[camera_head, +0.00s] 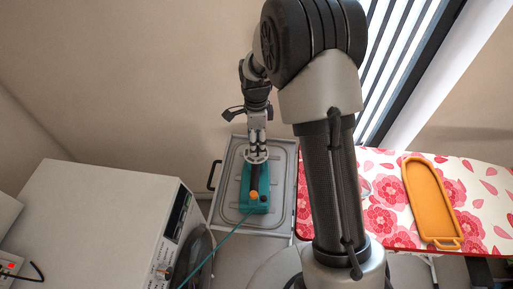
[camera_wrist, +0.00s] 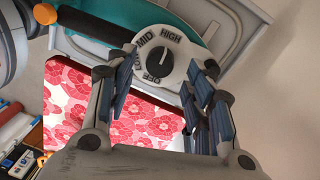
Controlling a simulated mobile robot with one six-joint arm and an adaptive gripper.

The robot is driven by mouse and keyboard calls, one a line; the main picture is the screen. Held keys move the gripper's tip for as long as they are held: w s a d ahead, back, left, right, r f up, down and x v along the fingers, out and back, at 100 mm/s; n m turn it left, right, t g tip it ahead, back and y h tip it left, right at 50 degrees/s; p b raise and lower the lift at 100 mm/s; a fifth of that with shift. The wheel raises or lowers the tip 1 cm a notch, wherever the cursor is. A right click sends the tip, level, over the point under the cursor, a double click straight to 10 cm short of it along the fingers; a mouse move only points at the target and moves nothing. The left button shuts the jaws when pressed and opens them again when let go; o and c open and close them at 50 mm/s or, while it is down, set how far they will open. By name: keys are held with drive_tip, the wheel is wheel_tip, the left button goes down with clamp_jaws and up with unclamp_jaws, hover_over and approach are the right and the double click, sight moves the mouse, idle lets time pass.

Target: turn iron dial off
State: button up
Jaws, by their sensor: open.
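The iron dial (camera_wrist: 159,58) is a pale disc marked MID, HIGH and OFF, with a narrow black knob in its middle. The knob lies along a line between HIGH and OFF; I cannot tell which end is the pointer. The teal iron (camera_head: 263,204) lies on a grey metal tray (camera_head: 283,190), its black handle showing in the wrist view (camera_wrist: 95,25). My gripper (camera_head: 257,148) points down at the dial end of the iron. In the wrist view my gripper (camera_wrist: 165,78) is open, one finger on each side of the dial; contact is unclear.
A floral ironing board (camera_head: 385,215) is right of the tray, with an orange tray (camera_head: 430,205) on it. A white front-loading machine (camera_head: 95,220) stands at left. A teal cord (camera_head: 222,252) runs from the iron. The wall is close behind.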

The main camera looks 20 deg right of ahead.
drive_tip(key=shift+s+f, duration=0.1)
drive_tip(key=shift+f, duration=1.15)
drive_tip(key=shift+c, duration=0.3)
drive_tip(key=c, duration=1)
